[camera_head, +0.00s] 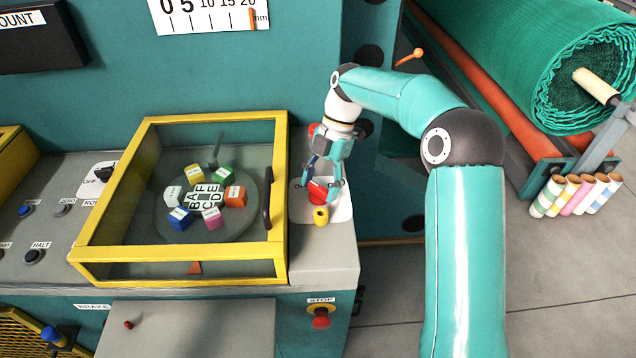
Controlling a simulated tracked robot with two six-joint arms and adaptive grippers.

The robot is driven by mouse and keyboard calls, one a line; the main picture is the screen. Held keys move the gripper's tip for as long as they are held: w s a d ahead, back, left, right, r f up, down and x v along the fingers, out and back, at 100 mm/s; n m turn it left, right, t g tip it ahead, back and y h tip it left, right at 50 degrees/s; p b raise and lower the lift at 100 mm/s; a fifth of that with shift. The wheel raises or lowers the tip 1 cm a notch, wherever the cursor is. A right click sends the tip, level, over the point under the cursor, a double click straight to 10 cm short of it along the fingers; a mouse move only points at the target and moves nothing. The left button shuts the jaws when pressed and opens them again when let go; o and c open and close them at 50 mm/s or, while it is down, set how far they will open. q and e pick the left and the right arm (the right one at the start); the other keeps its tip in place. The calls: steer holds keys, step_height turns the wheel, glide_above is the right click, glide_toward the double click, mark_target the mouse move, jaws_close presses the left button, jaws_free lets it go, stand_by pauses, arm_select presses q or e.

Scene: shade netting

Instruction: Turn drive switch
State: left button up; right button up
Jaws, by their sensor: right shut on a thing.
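The switch is a red handle (318,192) on a pale plate (340,208) at the right end of the grey console top. A small yellow piece with a dark top (320,215) stands at the near side of the red handle. My right gripper (320,186) comes down from above and is shut on the red handle. Its fingers hide part of the handle, so its exact angle is hard to tell. My left gripper is not in view.
A yellow-framed clear cover (180,252) stands just left of the switch, over a dial with coloured lettered blocks. A red stop button (321,318) is on the front face below. Green netting roll (530,60) and coloured tubes (575,194) are at the right.

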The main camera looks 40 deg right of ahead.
steer(key=shift+w+d+r, duration=0.15)
steer(key=shift+w+r, duration=0.05)
steer(key=o, duration=1.1)
steer(key=shift+f, duration=0.1)
steer(key=shift+o, duration=0.2)
steer(key=v, duration=1.1)
steer(key=shift+r, duration=0.4)
steer(key=shift+d, duration=0.1)
